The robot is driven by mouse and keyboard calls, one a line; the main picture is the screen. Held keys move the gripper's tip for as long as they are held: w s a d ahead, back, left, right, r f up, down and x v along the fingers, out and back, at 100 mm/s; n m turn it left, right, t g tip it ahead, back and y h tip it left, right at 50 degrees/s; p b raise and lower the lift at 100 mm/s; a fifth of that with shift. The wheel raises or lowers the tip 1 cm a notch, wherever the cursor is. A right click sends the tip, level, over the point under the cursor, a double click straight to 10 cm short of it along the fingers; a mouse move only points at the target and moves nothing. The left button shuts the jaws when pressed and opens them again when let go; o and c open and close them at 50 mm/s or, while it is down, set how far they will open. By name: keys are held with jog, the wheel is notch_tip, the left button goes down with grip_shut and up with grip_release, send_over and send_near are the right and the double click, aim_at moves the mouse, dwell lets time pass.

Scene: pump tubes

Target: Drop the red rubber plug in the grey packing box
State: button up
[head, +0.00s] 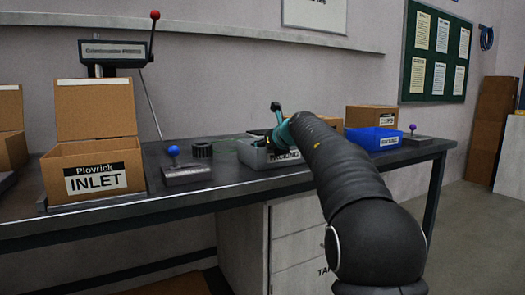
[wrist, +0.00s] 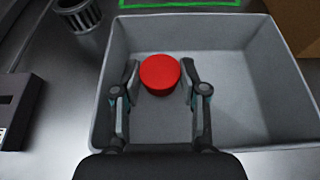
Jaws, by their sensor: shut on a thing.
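The red rubber plug (wrist: 160,73) is round and sits between the two fingertips of my gripper (wrist: 159,82) in the wrist view. My gripper is shut on it, and the plug is over the inside of the grey packing box (wrist: 270,100). How high the plug is above the box floor is hard to tell. In the head view my gripper (head: 276,122) is at the grey packing box (head: 254,157), which stands on the bench with a label partly hidden by my arm. The plug cannot be made out in the head view.
A dark ribbed cup (wrist: 79,14) stands left of the box. A blue bin (head: 373,138) and a cardboard box (head: 371,117) stand to the right. A blue-knobbed joystick box (head: 186,172) and a carton marked INLET (head: 95,178) are to the left.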

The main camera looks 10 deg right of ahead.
jog(key=shift+f, duration=0.25)
jog(key=shift+s+f, duration=0.1)
jog(key=shift+f, duration=0.3)
jog(key=o, duration=1)
jog(key=shift+f, duration=0.15)
jog(key=shift+c, duration=0.2)
jog(key=shift+o, duration=0.3)
jog(key=shift+f, duration=0.1)
jog(key=shift+r, duration=0.65)
jog(key=v, duration=1.2)
jog(key=shift+r, duration=0.3)
